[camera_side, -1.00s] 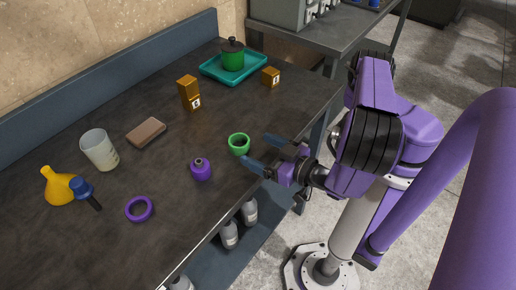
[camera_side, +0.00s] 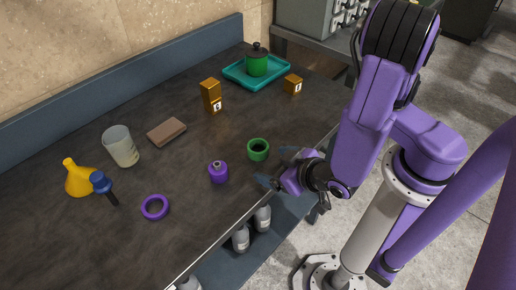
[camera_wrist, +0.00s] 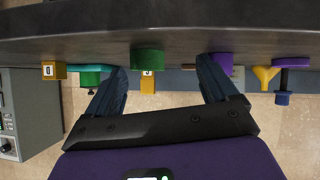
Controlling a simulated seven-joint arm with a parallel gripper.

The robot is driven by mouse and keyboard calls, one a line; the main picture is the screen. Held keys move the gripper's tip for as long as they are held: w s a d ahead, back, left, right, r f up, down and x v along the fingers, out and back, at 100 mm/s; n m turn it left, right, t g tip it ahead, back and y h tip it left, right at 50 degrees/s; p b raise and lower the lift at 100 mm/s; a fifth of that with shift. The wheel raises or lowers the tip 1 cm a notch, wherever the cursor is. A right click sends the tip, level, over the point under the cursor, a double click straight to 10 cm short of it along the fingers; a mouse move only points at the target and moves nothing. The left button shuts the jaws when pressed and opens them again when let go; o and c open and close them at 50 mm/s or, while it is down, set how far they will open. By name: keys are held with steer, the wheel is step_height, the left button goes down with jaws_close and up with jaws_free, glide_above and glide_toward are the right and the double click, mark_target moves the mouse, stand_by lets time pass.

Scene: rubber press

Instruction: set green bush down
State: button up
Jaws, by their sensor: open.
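The green bush (camera_side: 258,149), a short ring with a dark hole, sits upright on the dark bench top near its front edge. My gripper (camera_side: 276,166) is open and empty at the bench's front edge, apart from the bush on the side towards my arm. In the wrist view the picture is upside down. There the green bush (camera_wrist: 147,60) shows beyond and between the two spread blue fingers of my gripper (camera_wrist: 162,72), nearer the left finger. No finger appears to touch it.
A purple bush (camera_side: 218,173) with a metal top stands left of the green one. A purple ring (camera_side: 155,207), brown block (camera_side: 167,132), cup (camera_side: 121,146) and funnel (camera_side: 79,178) lie farther left. Orange blocks (camera_side: 211,97) and a teal tray (camera_side: 232,75) with a green pot (camera_side: 257,62) stand behind.

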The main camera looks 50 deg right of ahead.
steer(key=s+a+r+n+g+y, duration=0.6)
steer(key=s+a+g, duration=0.1)
steer(key=s+g, duration=0.3)
steer(key=d+r+n+g+h, duration=0.1)
steer(key=d+r+n+h, duration=0.2)
steer(key=d, duration=0.6)
steer(key=d+r+n+h, duration=0.1)
steer(key=d+r+n, duration=0.1)
steer(key=d+r, duration=0.45)
steer(key=w+a+n+t+h, duration=0.1)
steer(key=w+a+n+h, duration=0.4)
steer(key=w+a+n, duration=0.75)
steer(key=w+d+f, duration=0.1)
steer(key=f, duration=0.2)
steer(key=w+d+f+m, duration=0.1)
steer(key=w+f, duration=0.1)
steer(key=f, duration=0.2)
steer(key=w+d+f+m, duration=0.1)
steer(key=w+d+f, duration=0.1)
steer(key=f, duration=0.2)
steer(key=shift+w, duration=0.15)
steer(key=shift+d+x, duration=0.15)
steer(key=shift+x, duration=1.15)
steer(key=shift+d+x, duration=0.1)
steer(key=shift+x, duration=1.2)
